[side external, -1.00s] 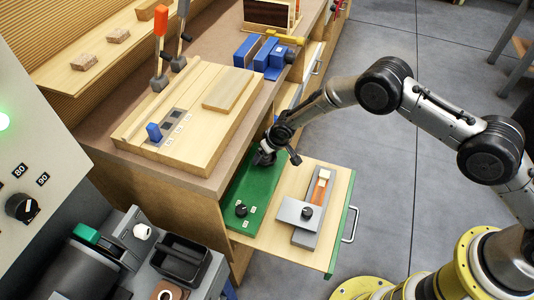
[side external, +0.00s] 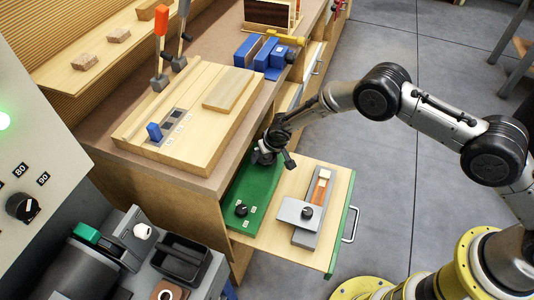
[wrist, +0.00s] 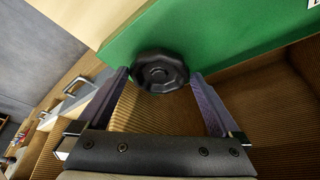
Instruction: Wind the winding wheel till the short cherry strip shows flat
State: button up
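The winding wheel, a black ribbed knob (wrist: 160,71), stands at the edge of the green panel (wrist: 225,28) in the wrist view. My gripper (wrist: 160,77) is open, with one finger on each side of the wheel; narrow gaps seem to show. In the side view my gripper (side external: 265,156) is over the far end of the green panel (side external: 262,184) and hides the wheel there. A reddish-brown strip (side external: 318,192), likely the cherry strip, lies in a grey holder (side external: 301,237) on the drawer board. I cannot tell how flat it is.
A small black knob (side external: 241,210) is on the near end of the green panel. The pulled-out drawer (side external: 338,218) sits below the bench edge, close beside my gripper. A wooden board with a blue switch (side external: 154,132) lies on the bench above.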

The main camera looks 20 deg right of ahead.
jog(key=shift+r, duration=0.1)
jog(key=v, duration=1.3)
jog(key=shift+s+r, duration=0.25)
jog(key=s+d+r, duration=0.6)
jog(key=d+r, duration=0.2)
jog(key=r, duration=0.4)
jog(key=s+d+r, duration=0.5)
jog(key=d+r, duration=0.3)
jog(key=r, duration=0.4)
jog(key=s+d+r, duration=0.1)
jog(key=s+d, duration=0.2)
jog(key=s, duration=0.9)
jog(key=s+d+r+t, duration=0.1)
jog(key=s+d, duration=0.3)
jog(key=s, duration=0.9)
jog(key=shift+d+r+m, duration=0.3)
jog(key=shift+r, duration=0.3)
